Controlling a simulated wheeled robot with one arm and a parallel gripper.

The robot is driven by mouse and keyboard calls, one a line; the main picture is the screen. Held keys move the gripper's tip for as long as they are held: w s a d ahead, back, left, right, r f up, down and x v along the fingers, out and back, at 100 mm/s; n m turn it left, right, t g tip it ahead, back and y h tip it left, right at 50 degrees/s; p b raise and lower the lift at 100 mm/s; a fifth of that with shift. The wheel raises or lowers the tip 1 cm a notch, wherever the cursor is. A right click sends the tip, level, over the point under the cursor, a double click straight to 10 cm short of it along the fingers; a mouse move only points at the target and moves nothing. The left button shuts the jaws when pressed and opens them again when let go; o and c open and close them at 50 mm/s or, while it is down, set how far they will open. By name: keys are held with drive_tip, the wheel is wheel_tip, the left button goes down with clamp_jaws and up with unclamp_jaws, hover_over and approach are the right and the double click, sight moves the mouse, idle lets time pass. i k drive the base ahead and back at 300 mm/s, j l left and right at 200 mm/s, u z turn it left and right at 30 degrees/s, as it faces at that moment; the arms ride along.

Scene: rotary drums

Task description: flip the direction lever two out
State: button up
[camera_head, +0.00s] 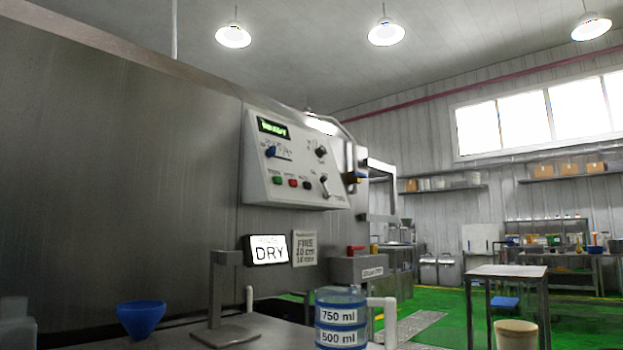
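A pale control panel (290,163) is mounted on the big steel machine (120,160), left of the picture's middle. It has a green-lit display (272,127), a blue selector knob (271,152), a dark knob (320,152) and a row of small green, red and dark buttons (292,183). A small dark-tipped lever (324,185) sits at its lower right. The panel's labels are too small to read, so I cannot tell which control is the direction lever or its setting. My gripper is not in view.
A bench below holds a blue funnel (141,317), a steel stand (219,290) and a blue-banded measuring vessel (341,318). A lit DRY sign (267,249) hangs under the panel. A steel table (506,272) stands at right.

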sight(326, 196)
drive_tip(key=i+l+z, duration=0.25)
drive_tip(key=l+z, duration=0.15)
drive_tip(key=l, duration=0.15)
drive_tip(key=i+l+z, duration=0.75)
drive_tip(key=i+u, duration=0.4)
drive_tip(key=i+l+u, duration=0.35)
drive_tip(key=i, duration=0.15)
drive_tip(key=i+j+u, duration=0.2)
drive_tip(key=i+u, duration=1.15)
drive_tip(key=k, duration=0.1)
